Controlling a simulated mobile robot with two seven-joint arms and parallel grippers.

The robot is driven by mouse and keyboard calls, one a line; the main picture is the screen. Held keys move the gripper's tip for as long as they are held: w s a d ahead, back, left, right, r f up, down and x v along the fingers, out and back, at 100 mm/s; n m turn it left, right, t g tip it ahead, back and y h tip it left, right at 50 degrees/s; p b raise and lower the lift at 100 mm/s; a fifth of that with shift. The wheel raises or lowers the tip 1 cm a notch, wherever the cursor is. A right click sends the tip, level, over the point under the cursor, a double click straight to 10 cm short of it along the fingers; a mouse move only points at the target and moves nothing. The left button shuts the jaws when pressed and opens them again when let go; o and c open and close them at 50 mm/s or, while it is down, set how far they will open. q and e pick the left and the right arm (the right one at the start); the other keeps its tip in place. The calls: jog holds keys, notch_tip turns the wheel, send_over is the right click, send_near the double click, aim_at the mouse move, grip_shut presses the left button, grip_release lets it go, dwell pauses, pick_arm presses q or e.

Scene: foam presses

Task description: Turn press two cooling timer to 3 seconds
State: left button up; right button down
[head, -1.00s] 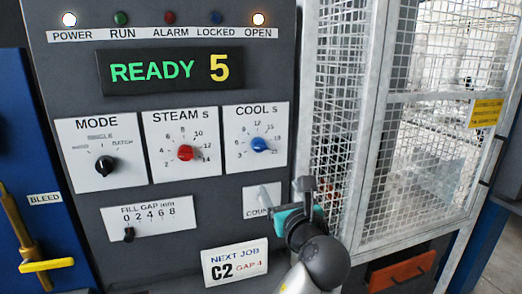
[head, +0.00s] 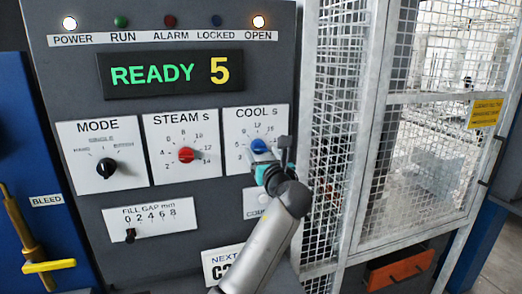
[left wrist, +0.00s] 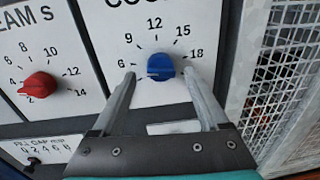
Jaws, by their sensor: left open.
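The blue cooling knob (head: 259,146) sits on the white COOL s plate (head: 232,124) of the grey press panel. In the left wrist view the knob (left wrist: 160,66) has 6, 9, 12, 15 and 18 readable around it. The lower scale marks are hidden, and I cannot tell exactly where the knob points. My left gripper (head: 270,155) is at the knob's lower side in the head view. In the left wrist view its open fingers (left wrist: 160,75) stand left and right of the knob, with gaps between. My right gripper is not in view.
The red STEAM s knob (head: 186,155) and black MODE knob (head: 106,168) are to the left. The display (head: 170,74) reads READY 5. A FILL GAP slider (head: 130,236) lies below. A wire mesh guard (head: 335,120) stands close on the right. My arm partly covers the NEXT JOB card (head: 216,268).

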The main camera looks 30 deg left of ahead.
pick_arm(q)
jog(key=shift+x, duration=1.15)
grip_shut()
